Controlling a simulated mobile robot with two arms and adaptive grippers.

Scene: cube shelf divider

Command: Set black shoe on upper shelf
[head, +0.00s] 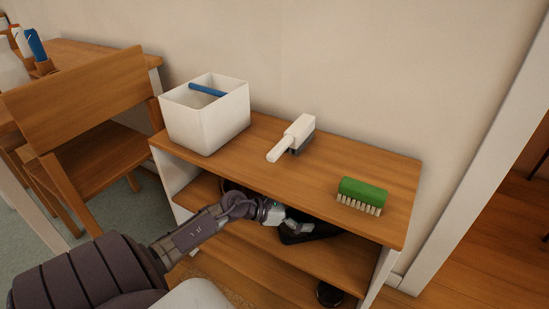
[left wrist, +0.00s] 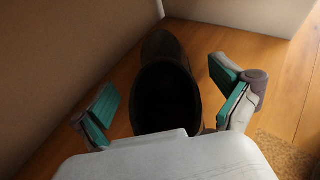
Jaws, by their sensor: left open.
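A black shoe (head: 305,232) lies on the middle board of the wooden shelf unit, under the top board and partly hidden by it. My left gripper (head: 277,215) reaches into this level from the left, close to the shoe. In the left wrist view a dark shoe (left wrist: 165,95) lies on a wooden surface with its opening toward me. The open fingers of my left gripper (left wrist: 168,98) stand on either side of it, with gaps showing. Another black object (head: 328,294) shows in part at the bottom level. My right gripper is not in view.
The top board (head: 335,165) of the unit bears a white bin (head: 205,118) with a blue item, a white-handled brush (head: 292,138) and a green brush (head: 362,195). A wooden chair (head: 85,95) and a table stand at the left. The top board overhangs my gripper.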

